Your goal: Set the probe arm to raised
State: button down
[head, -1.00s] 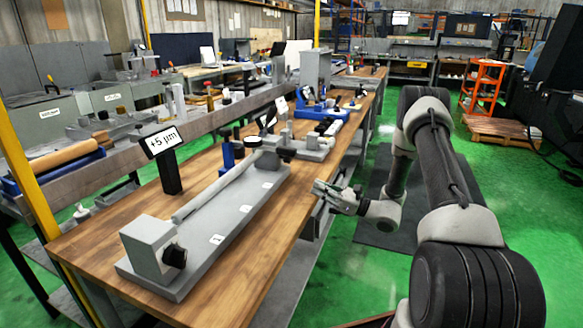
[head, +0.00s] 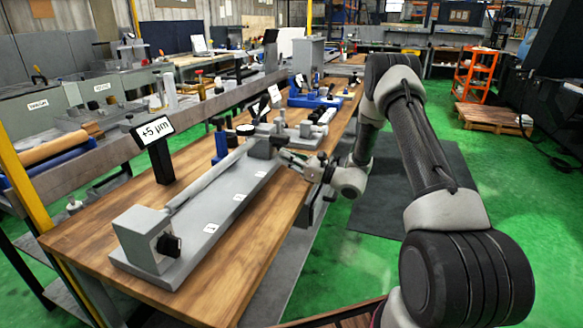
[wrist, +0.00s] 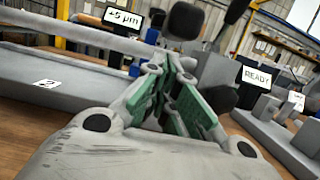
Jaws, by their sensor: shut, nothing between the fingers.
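A grey fixture bed (head: 215,205) lies along the bench with a long grey bar (head: 205,185) over it. At its far end is a grey tailstock-like block with a dark part (head: 262,149). Behind it stand a blue post (head: 221,142) and a round black-topped part (head: 245,130). I cannot tell for sure which piece is the probe arm. My gripper (head: 284,156) is at the far end of the bed, beside the dark part. In the wrist view its green-padded fingers (wrist: 180,88) are shut and empty, below a black knob (wrist: 186,20) and near a black lever (wrist: 237,10).
A "+5 µm" display (head: 154,133) stands behind the bed and a "READY" sign (wrist: 257,78) farther along. Another grey fixture (head: 300,138) and blue equipment (head: 318,98) occupy the bench beyond. The bench's front wooden strip (head: 250,250) is clear.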

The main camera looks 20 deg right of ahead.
jog(key=shift+r, duration=0.5)
jog(key=shift+r, duration=0.1)
